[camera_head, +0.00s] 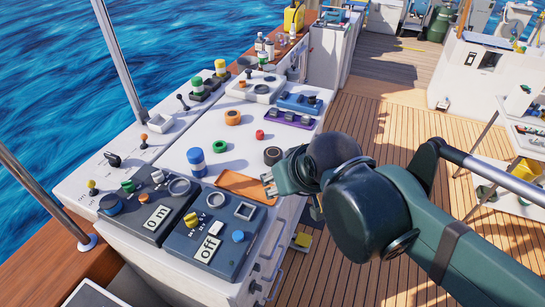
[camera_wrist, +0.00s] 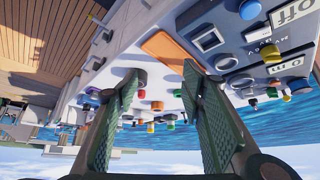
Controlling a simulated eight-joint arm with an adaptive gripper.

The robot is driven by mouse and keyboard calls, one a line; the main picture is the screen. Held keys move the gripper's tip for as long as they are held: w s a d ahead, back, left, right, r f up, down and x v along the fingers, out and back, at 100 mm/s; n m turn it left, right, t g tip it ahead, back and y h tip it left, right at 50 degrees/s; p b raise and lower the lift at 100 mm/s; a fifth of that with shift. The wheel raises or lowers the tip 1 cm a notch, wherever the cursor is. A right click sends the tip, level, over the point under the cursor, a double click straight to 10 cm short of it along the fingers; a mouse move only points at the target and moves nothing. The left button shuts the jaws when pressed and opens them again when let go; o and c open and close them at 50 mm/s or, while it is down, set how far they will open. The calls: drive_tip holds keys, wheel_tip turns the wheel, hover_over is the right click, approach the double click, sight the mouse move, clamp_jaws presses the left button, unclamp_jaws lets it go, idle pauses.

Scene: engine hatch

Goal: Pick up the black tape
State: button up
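The black tape (camera_head: 272,155) is a short dark roll lying on the white console top, just beyond the orange tray. In the wrist view the black tape (camera_wrist: 141,76) shows beside the tip of the left finger, which partly hides it. My gripper (camera_head: 268,184) is at the right edge of the console, nearer the camera than the tape and apart from it. In the wrist view my gripper (camera_wrist: 160,69) has its two fingers spread with nothing between them.
The orange tray (camera_head: 241,186) lies beside my gripper. Control panels with knobs (camera_head: 210,244) fill the near end. Open wooden deck lies to the right.

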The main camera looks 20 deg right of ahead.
idle(0.3)
drive_tip(key=o, duration=0.6)
drive_tip(key=shift+o, duration=0.2)
drive_tip(key=m+g+h+p, duration=0.4)
drive_tip(key=m+g+p, duration=0.1)
drive_tip(key=m+p, duration=0.85)
hover_over(268, 156)
drive_tip(key=shift+n, duration=0.45)
drive_tip(key=f, duration=0.5)
drive_tip(key=shift+s+a, duration=0.2)
drive_tip(key=shift+s, duration=0.15)
drive_tip(key=shift+w+d+f+m+p, duration=0.1)
drive_tip(key=shift+w+f+m+p, duration=0.15)
drive_tip(key=shift+f, duration=0.2)
drive_tip(key=shift+w+d+f+m+p, duration=0.15)
drive_tip(key=shift+f+m+p, duration=0.1)
drive_tip(key=shift+f, duration=0.15)
